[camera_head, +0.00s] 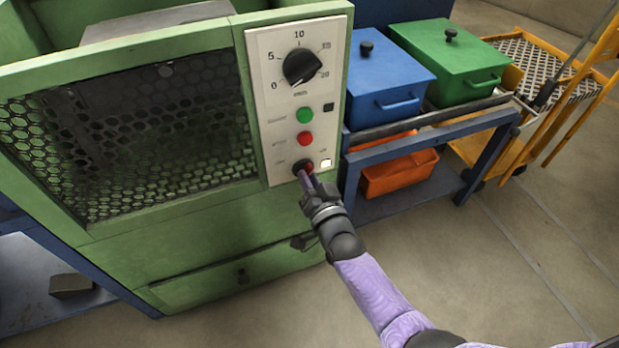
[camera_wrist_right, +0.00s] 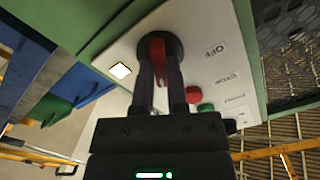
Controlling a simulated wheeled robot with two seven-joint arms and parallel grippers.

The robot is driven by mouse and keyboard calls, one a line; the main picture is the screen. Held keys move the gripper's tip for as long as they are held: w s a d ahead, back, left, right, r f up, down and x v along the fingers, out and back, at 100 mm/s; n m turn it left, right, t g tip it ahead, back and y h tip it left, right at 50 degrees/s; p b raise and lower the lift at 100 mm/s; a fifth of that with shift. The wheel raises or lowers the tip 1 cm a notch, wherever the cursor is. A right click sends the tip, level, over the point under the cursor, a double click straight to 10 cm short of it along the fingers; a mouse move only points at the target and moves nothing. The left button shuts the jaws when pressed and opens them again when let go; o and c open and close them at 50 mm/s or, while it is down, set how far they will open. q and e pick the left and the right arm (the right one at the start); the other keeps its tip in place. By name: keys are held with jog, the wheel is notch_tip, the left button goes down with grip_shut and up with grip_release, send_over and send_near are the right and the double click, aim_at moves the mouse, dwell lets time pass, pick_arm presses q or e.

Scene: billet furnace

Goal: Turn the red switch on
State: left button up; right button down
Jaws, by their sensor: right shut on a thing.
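The red switch (camera_wrist_right: 157,50) is on a dark round base at the bottom of the white control panel (camera_head: 280,60) on the green furnace. In the head view the switch (camera_head: 302,165) is partly covered by my right gripper (camera_head: 308,180). My right gripper (camera_wrist_right: 160,75) is shut on the red switch, its two dark fingers on either side of the handle. The label OFF (camera_wrist_right: 214,50) is beside the switch in the wrist view. A small square lamp (camera_head: 326,163) next to the switch looks bright white. My left gripper is not in view.
A black dial (camera_head: 301,66), a green button (camera_head: 304,115) and a red button (camera_head: 305,138) are above the switch. A blue box (camera_head: 385,80) and a green box (camera_head: 450,60) stand on a bench to the right. An orange bin (camera_head: 398,172) is below.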

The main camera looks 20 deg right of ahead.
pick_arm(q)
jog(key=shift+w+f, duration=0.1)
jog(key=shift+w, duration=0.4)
pick_arm(e)
jog(key=shift+f+m, duration=0.1)
jog(key=shift+m, duration=1.5)
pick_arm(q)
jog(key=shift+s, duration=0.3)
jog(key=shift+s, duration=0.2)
pick_arm(e)
jog(key=c, duration=0.6)
grip_release()
jog(key=shift+c, duration=0.2)
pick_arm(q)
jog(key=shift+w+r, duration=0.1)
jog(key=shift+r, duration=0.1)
pick_arm(e)
jog(key=shift+s, duration=0.15)
pick_arm(q)
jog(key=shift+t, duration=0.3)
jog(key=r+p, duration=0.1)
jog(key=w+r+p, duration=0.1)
jog(key=p, duration=0.1)
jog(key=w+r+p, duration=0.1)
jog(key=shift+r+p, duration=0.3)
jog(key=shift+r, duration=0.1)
pick_arm(e)
jog(key=s, duration=0.9)
jog(key=shift+s+d, duration=0.15)
jog(key=shift+s, duration=0.2)
